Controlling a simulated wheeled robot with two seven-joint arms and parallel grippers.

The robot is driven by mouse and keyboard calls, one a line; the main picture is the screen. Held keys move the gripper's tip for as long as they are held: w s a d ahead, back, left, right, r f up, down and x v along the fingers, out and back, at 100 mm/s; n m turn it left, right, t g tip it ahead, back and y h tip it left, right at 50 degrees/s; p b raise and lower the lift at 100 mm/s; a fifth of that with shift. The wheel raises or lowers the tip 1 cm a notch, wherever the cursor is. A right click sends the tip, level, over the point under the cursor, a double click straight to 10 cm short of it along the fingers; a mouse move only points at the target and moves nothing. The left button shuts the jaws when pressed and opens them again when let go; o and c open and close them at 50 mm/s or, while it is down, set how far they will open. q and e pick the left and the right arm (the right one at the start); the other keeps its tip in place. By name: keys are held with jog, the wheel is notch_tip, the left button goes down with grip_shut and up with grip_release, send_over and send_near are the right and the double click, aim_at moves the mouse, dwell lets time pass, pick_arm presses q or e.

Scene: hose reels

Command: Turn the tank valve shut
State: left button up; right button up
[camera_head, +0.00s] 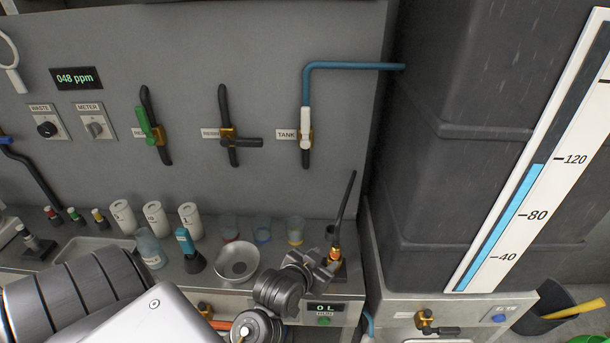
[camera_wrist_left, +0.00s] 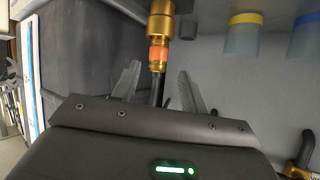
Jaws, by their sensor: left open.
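The tank valve (camera_head: 305,122) is on the grey wall panel, right of its TANK label (camera_head: 285,134). Its white lever is upright, in line with the blue pipe above it. My left gripper (camera_head: 322,263) is low over the bench, well below the valve. In the left wrist view its two fingers (camera_wrist_left: 160,88) are spread. A dark rod shows between them, below a gold fitting with an orange band (camera_wrist_left: 160,52); contact cannot be told. In the head view this fitting (camera_head: 335,254) carries a dark upright wand. My right gripper is out of view.
Two more wall valves, one with a green lever (camera_head: 146,125) and one with a dark sideways lever (camera_head: 240,141), are left of the tank valve. Cups, white canisters (camera_head: 155,218) and a metal bowl (camera_head: 237,262) crowd the bench. The large dark tank (camera_head: 470,180) stands at right.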

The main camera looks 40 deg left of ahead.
pick_arm(q)
jog(key=w+a+r+n+t+y, duration=0.1)
jog(key=w+a+r+t+y, duration=0.15)
jog(key=r, duration=0.35)
jog(key=w+a+r+n+t+y, duration=0.1)
jog(key=w+a+r+t, duration=0.15)
jog(key=r, duration=0.25)
jog(key=n+y, duration=0.6)
jog(key=y, duration=0.4)
send_near(305, 116)
jog(key=shift+t+h, duration=0.4)
jog(key=shift+h, duration=0.05)
jog(key=p+x, duration=0.2)
jog(key=x, duration=0.8)
jog(key=shift+s+a+f+p, duration=0.1)
jog(key=shift+s+a+p, duration=0.05)
jog(key=shift+p, duration=0.2)
jog(key=shift+w+a, duration=0.35)
jog(key=shift+w, duration=0.05)
grip_shut()
